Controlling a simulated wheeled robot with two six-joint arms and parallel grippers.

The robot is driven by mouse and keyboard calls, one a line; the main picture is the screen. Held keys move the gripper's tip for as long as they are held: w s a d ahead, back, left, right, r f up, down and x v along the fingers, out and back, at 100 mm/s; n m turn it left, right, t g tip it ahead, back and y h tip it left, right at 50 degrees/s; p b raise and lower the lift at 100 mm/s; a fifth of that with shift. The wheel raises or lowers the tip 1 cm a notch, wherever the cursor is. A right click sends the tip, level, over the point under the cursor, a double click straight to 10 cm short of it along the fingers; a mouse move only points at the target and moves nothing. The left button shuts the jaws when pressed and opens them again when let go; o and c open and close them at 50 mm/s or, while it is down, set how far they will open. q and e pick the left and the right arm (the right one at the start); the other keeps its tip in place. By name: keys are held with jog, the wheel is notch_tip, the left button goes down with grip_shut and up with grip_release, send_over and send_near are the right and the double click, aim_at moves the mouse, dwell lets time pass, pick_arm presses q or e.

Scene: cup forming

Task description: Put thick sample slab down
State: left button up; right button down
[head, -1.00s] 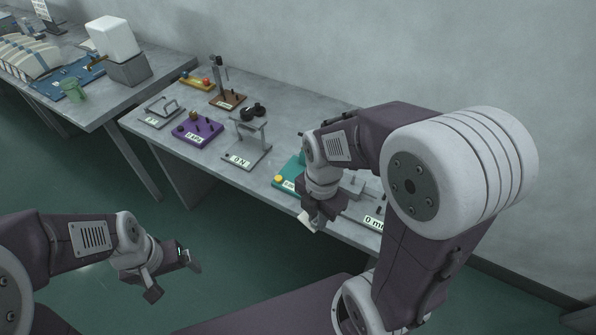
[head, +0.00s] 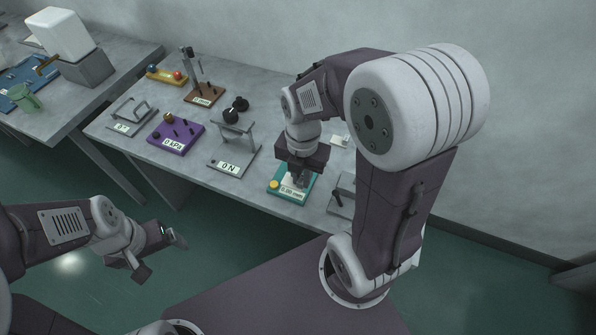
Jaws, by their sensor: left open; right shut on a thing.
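My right gripper (head: 299,179) points down over the teal instrument (head: 309,192) with a yellow knob and a small display, near the table's front edge. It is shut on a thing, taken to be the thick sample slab. The slab is hidden by the fingers, so I cannot tell whether it touches the instrument. My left gripper (head: 160,256) is open and empty, out over the floor in front of the table.
The table (head: 247,193) also holds a grey stand marked 0 N (head: 231,150), a purple instrument (head: 174,136), a brown-based stand (head: 203,93) and a grey device (head: 342,195) right of the teal one. A small pale piece (head: 341,141) lies behind my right gripper.

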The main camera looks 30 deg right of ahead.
jog(key=w+d+f, duration=0.1)
jog(key=w, duration=0.1)
jog(key=w+d+f, duration=0.1)
jog(key=w, duration=0.1)
jog(key=w+d+f, duration=0.1)
jog(key=w+f, duration=0.1)
jog(key=shift+w+f, duration=0.1)
jog(key=shift+w, duration=0.1)
jog(key=shift+w+d+f, duration=0.2)
jog(key=shift+w, duration=0.05)
jog(key=shift+d, duration=0.1)
notch_tip(320, 180, down, 4)
jog(key=shift+f+b, duration=0.1)
jog(key=shift+b, duration=0.35)
pick_arm(q)
jog(key=shift+w+f, duration=0.25)
jog(key=shift+f, duration=0.45)
